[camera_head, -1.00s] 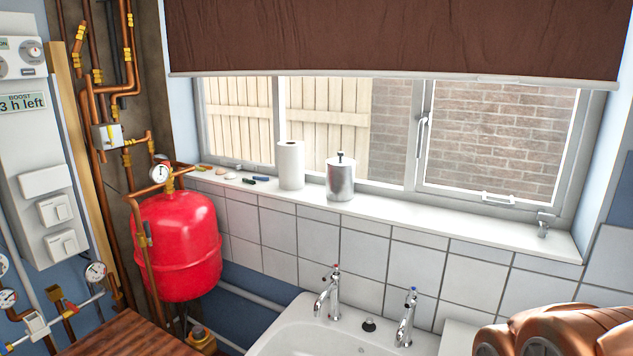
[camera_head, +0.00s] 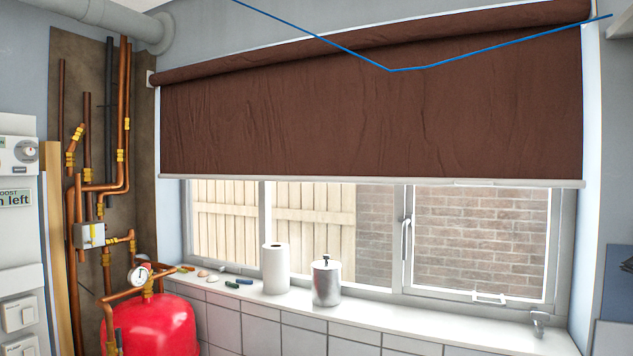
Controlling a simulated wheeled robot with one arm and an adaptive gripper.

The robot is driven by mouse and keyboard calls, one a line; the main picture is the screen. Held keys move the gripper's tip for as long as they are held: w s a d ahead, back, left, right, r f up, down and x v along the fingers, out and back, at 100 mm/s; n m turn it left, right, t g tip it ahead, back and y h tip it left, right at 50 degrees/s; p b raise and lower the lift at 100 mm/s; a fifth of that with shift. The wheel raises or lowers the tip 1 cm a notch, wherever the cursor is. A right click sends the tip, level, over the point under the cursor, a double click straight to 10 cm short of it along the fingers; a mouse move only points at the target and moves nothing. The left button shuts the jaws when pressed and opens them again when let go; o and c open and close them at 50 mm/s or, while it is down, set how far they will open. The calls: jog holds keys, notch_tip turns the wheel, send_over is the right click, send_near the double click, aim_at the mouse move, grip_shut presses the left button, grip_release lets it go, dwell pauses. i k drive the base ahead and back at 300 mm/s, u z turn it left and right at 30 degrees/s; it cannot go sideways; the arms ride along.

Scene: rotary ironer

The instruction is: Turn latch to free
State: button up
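No rotary ironer is in view, and I cannot tell which part the task calls the latch. The window (camera_head: 478,240) has an upright grey handle (camera_head: 406,238) on the left side of its right-hand pane. A small pale catch or stay (camera_head: 490,298) sits at the bottom of that pane. A small metal fitting (camera_head: 538,320) stands at the right end of the sill. My gripper is not in view, so nothing shows of whether it is open or shut.
A brown roller blind (camera_head: 370,115) covers the window's upper part, with a blue line (camera_head: 390,70) across it. The sill (camera_head: 400,305) holds a paper roll (camera_head: 275,268) and a metal canister (camera_head: 326,283). Copper pipes (camera_head: 122,110) and a red tank (camera_head: 155,325) stand left.

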aim_at(407, 222)
jog(key=u, duration=0.4)
jog(key=k, duration=0.45)
jog(key=u, duration=1.4)
jog(key=i, duration=0.9)
jog(key=z, duration=0.8)
jog(key=i, duration=0.6)
jog(key=z, duration=0.7)
